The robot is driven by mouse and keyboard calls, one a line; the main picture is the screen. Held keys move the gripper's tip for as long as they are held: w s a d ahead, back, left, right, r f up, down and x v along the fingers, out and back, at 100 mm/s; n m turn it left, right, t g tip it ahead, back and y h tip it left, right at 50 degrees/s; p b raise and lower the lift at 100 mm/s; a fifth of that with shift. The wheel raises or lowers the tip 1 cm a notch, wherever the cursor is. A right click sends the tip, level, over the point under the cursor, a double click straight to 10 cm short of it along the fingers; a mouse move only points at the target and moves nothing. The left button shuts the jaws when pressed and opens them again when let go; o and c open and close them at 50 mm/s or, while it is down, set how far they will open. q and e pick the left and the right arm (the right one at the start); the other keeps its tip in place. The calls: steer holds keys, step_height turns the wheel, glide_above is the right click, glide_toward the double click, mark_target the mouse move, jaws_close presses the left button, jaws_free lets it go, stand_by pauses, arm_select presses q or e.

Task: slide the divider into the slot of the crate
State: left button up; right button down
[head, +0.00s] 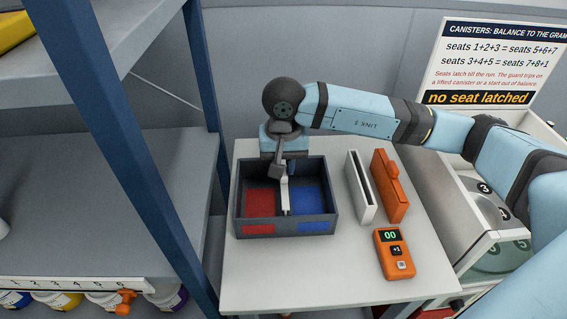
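The dark grey crate (284,228) stands on the white table. Its floor is red on the left and blue on the right. A narrow pale piece (285,196), which looks like the divider seen edge-on, stands between the two colours inside the crate. I cannot tell whether it is seated in the slot, which is hidden. My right gripper (278,167) points down over the crate's back part, at the pale piece's far end. Its fingers are seen from the side and overlap, so their opening is unclear. My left gripper is not in view.
Right of the crate stand a white holder (364,190) with a dark narrow opening and an orange block (389,185) with a tab. An orange counter (393,253) reading 00 lies in front of them. A shelf post (150,160) rises left. The table's front left is clear.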

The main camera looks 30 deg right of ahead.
steer(key=shift+f+b, duration=0.75)
steer(key=shift+f, duration=0.15)
steer(key=c, duration=1)
jaws_free()
steer(key=shift+r, duration=0.15)
step_height(320, 180, up, 14)
steer(key=shift+f, duration=0.2)
steer(key=shift+s+f, duration=0.1)
